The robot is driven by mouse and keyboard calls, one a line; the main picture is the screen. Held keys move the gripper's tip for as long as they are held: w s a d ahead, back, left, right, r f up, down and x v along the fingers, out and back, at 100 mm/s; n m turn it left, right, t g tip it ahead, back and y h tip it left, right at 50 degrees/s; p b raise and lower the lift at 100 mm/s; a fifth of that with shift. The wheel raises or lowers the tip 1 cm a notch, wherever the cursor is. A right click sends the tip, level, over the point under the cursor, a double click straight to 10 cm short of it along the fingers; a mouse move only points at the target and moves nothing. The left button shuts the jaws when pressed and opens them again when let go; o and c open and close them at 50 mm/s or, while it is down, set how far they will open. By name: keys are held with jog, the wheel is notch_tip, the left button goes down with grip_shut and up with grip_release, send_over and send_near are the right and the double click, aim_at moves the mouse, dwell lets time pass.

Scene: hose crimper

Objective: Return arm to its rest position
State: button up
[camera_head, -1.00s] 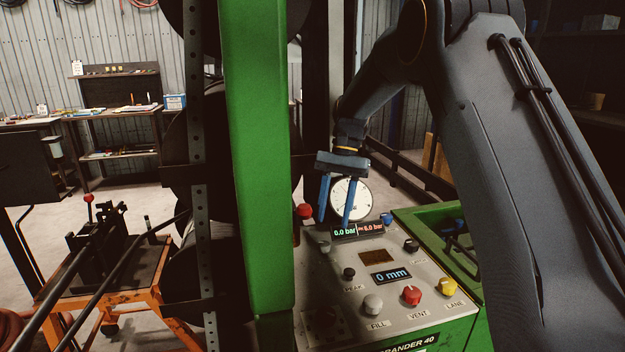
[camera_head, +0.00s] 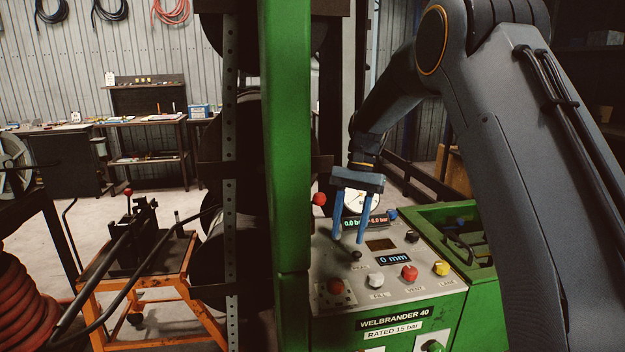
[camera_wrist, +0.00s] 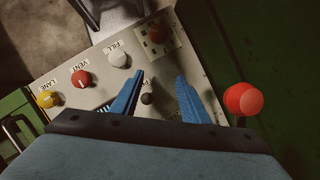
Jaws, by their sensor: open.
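My gripper (camera_head: 350,236) is open and empty, its two blue fingers pointing down above the sloped control panel (camera_head: 330,262) of the green machine. In the wrist view the fingers of my gripper (camera_wrist: 160,85) stand apart on either side of a small black knob (camera_wrist: 147,99), with nothing between them; contact with the panel cannot be made out. The round white gauge (camera_head: 361,203) is partly hidden behind the fingers. The pressure display (camera_head: 378,220) is partly covered too. The lower display (camera_head: 394,259) reads 0 mm.
A green upright post (camera_head: 285,150) stands close left of my gripper. A red ball-topped lever (camera_head: 319,199) is beside it; the ball also shows in the wrist view (camera_wrist: 240,98). Red (camera_head: 409,272) and yellow (camera_head: 441,268) knobs sit on the panel. An orange cart (camera_head: 180,285) stands at left.

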jog(key=s+d+f+n+t, duration=0.1)
jog(key=s+d+f, duration=0.1)
jog(key=s, duration=0.7)
jog(key=s+d+f+n+t+h, duration=0.1)
jog(key=s+d+f+n+t, duration=0.1)
jog(key=s+d, duration=0.3)
jog(key=s+d+f+n+t+h, duration=0.1)
jog(key=s+d+f+n, duration=0.1)
jog(key=s, duration=1.1)
notch_tip(320, 180, down, 2)
jog(key=shift+d+f+t, duration=0.1)
jog(key=shift+d+t, duration=0.2)
jog(key=shift+d, duration=0.6)
